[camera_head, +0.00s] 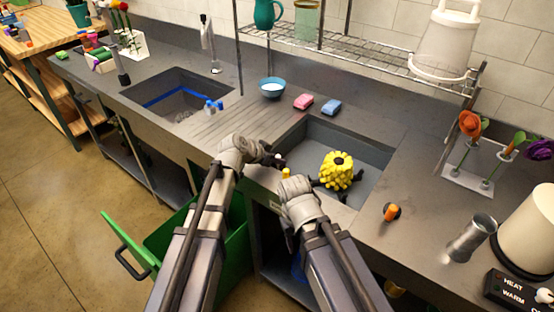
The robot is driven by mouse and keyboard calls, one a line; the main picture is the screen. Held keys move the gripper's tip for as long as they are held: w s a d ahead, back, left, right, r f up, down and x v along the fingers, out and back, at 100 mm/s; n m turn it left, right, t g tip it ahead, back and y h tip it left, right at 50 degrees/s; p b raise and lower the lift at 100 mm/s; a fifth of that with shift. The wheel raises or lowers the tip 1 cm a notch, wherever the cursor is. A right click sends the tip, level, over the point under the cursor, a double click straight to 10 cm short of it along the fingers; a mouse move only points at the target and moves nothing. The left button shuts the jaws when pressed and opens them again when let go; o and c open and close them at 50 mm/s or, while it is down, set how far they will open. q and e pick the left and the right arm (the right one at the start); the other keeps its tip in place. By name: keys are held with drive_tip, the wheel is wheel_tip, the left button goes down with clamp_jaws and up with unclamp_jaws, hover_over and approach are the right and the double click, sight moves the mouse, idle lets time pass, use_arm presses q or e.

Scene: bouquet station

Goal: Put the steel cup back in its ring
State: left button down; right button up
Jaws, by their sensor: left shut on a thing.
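The steel cup (470,238) is a shiny metal cylinder on the counter at the right, beside a cream appliance, and neither gripper touches it. I cannot make out its ring for certain. My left gripper (271,158) is over the front edge of the counter, left of the right-hand basin. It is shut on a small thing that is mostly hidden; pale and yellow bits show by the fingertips. My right gripper (327,184) reaches over the right-hand basin by a bumpy yellow flower head (340,170). Its jaws are partly hidden by the flower and wrist.
An orange-and-black item (391,212) lies on the counter between basin and cup. A flower stand (468,185) and the cream appliance (527,230) crowd the right. A blue bowl (272,87) and pink (303,101) and blue (331,107) sponges sit behind. A green bin (170,240) stands below.

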use_arm(q)
drive_tip(key=c, duration=0.7)
unclamp_jaws()
drive_tip(key=shift+r, duration=0.1)
drive_tip(key=p+v, duration=0.5)
drive_tip(key=v, duration=0.1)
drive_tip(key=shift+s+a+r, duration=0.15)
drive_tip(key=shift+s+r, duration=0.05)
drive_tip(key=shift+r, duration=0.1)
drive_tip(key=shift+s+a+r, duration=0.3)
drive_tip(key=shift+a, duration=0.05)
drive_tip(key=shift+f, duration=0.1)
